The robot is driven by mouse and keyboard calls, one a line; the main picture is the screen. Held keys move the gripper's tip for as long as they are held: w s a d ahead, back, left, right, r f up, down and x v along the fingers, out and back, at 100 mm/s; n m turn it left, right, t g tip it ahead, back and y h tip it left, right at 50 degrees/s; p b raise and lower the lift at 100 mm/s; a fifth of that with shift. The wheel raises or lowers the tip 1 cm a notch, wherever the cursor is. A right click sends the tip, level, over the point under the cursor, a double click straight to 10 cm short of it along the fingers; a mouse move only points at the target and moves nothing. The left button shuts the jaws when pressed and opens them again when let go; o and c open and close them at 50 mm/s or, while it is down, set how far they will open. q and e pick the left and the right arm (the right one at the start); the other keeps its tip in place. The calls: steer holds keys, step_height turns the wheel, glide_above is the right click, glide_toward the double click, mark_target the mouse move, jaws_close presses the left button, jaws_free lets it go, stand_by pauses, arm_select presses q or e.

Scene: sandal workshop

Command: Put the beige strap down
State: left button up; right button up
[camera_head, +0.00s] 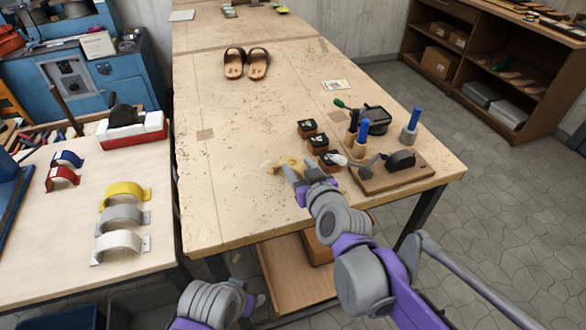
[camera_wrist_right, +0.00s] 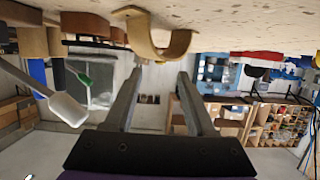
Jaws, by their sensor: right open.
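The beige strap (camera_head: 286,163), a curved band, is on the wooden worktable (camera_head: 235,190) near its front, just beyond my right gripper (camera_head: 303,175). In the right wrist view, which appears upside down, the strap (camera_wrist_right: 160,45) touches the tabletop at the top of the picture. The two fingers of my right gripper (camera_wrist_right: 158,82) are spread apart with nothing between them, and the strap is off their tips. In the head view the fingers partly hide the strap.
Small dark boxes (camera_head: 318,142) stand right of the strap, beside a wooden board (camera_head: 395,177) with tools. Blue-handled tools (camera_head: 411,122) stand behind. Sandals (camera_head: 246,64) lie farther back. The left table holds yellow (camera_head: 124,192), grey, white, red and blue straps. The worktable's left middle is clear.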

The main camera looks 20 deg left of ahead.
mark_target(292, 160)
steer(key=x, duration=0.5)
jaws_close()
